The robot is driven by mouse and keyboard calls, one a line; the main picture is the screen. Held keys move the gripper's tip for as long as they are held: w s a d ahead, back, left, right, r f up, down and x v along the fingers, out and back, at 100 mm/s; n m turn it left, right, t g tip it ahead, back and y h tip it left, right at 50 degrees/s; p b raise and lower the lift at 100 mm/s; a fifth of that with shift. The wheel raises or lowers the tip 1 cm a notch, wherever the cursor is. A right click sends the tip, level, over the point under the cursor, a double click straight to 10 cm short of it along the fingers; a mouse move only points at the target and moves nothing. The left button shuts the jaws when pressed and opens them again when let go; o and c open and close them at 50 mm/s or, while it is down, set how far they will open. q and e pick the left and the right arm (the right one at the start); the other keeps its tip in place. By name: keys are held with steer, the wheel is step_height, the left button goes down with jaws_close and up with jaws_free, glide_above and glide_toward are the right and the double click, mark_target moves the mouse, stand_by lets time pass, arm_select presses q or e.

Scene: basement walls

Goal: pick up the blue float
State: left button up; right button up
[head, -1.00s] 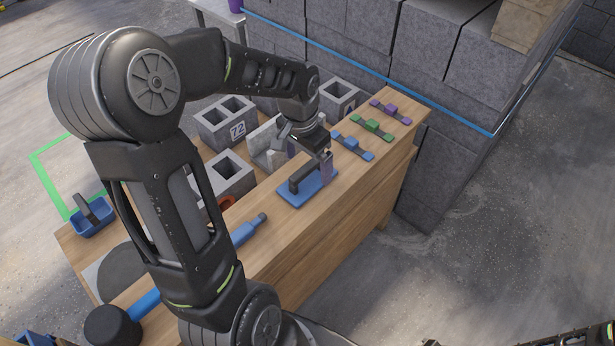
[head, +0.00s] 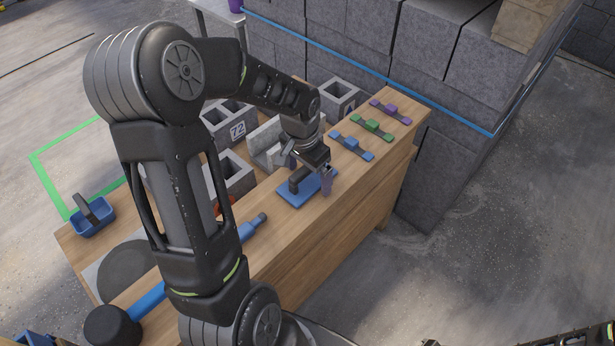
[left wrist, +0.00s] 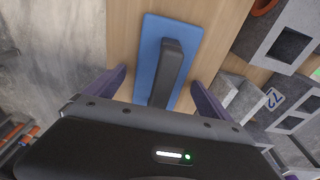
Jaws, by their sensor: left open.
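The blue float (head: 292,196) is a flat blue plate with a dark upright handle, lying on the wooden bench top. In the left wrist view the blue float (left wrist: 150,50) lies ahead, its dark handle between my fingers' lines. My left gripper (head: 312,180) is over the float's right part in the head view, partly covering it. In the left wrist view my left gripper (left wrist: 160,90) is open, with a purple finger on each side of the float. I cannot tell whether the fingers touch it. My right gripper is not clearly shown.
The wooden bench (head: 345,185) also holds blue (head: 352,145), green (head: 372,127) and purple (head: 391,111) tools, a blue-handled mallet (head: 112,323) and a blue tray (head: 91,217). Concrete blocks (head: 232,122) stand behind. A grey block wall (head: 400,45) rises at the back.

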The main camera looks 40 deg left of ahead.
arm_select(q)
steer(key=shift+c, duration=0.4)
steer(key=c, duration=1.6)
steer(key=shift+o, duration=0.2)
step_height(320, 180, up, 10)
steer(key=shift+r, duration=0.1)
